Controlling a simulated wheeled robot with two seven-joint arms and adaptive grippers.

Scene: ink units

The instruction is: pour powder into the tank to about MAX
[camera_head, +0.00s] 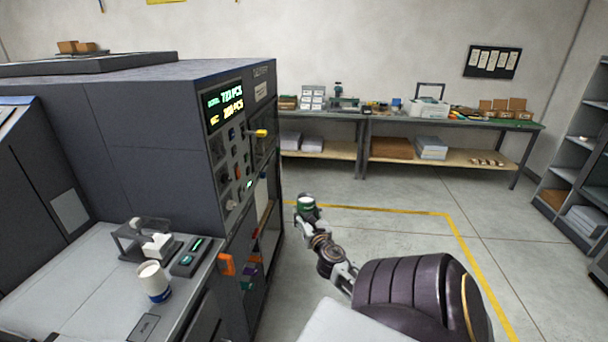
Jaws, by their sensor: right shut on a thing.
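My right gripper (307,215) is at the end of the arm that comes in from the lower right. It is shut on a small dark green container (307,204) with a pale top, held in front of the machine's right side, over the floor. The container looks roughly upright; its contents are too small to make out. A white cup with a blue lower band (152,282) stands on the grey counter (80,290) at the lower left, apart from the gripper. I cannot make out a tank or a MAX mark. My left gripper is not in view.
A large dark machine (140,140) with a lit display (226,107) and controls fills the left. A small stand (145,238) and a dark device (190,258) sit on the counter. A workbench (400,118) lines the back wall; shelves stand right. The floor between is clear.

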